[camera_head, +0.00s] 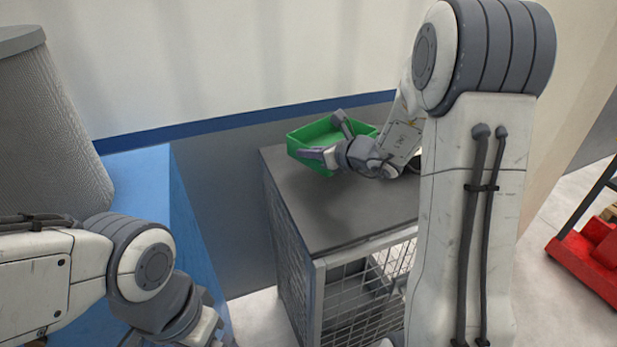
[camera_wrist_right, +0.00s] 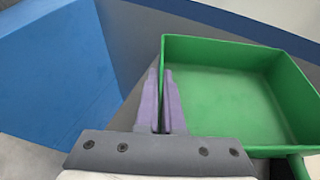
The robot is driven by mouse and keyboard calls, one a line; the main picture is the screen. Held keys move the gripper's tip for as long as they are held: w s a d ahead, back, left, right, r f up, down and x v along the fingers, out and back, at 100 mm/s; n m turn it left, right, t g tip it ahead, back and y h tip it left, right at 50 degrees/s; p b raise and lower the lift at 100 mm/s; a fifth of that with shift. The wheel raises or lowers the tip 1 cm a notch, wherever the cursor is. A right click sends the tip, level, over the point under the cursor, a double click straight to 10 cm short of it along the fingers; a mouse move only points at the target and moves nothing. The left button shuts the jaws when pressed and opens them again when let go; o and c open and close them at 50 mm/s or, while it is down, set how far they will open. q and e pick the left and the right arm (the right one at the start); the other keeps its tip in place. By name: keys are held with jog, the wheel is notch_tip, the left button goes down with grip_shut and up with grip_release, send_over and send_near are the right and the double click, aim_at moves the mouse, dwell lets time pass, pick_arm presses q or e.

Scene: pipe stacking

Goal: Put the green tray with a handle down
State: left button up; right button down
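The green tray (camera_head: 312,135) is at the far left corner of the grey cabinet top, level or nearly so. I cannot tell whether it rests on the top or hangs just above it. My right gripper (camera_head: 312,153) is at the tray's near left side. In the right wrist view, the purple fingers (camera_wrist_right: 163,105) are close together, with the wall of the green tray (camera_wrist_right: 225,100) between them. The tray looks empty inside. Its handle is not clearly visible. My left wrist shows at the bottom left of the head view, its fingertips cut off or hidden.
The grey cabinet (camera_head: 345,210) has mesh sides and a clear top in front of the tray. A blue block (camera_head: 143,180) stands to the left, with a grey mesh bin (camera_head: 45,110) by it. A red object (camera_head: 590,255) is on the floor at right.

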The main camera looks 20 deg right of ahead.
jog(key=shift+f+b, duration=0.4)
jog(key=shift+f, duration=2.8)
jog(key=shift+f, duration=0.15)
jog(key=c, duration=1)
grip_release()
jog(key=shift+c, duration=0.2)
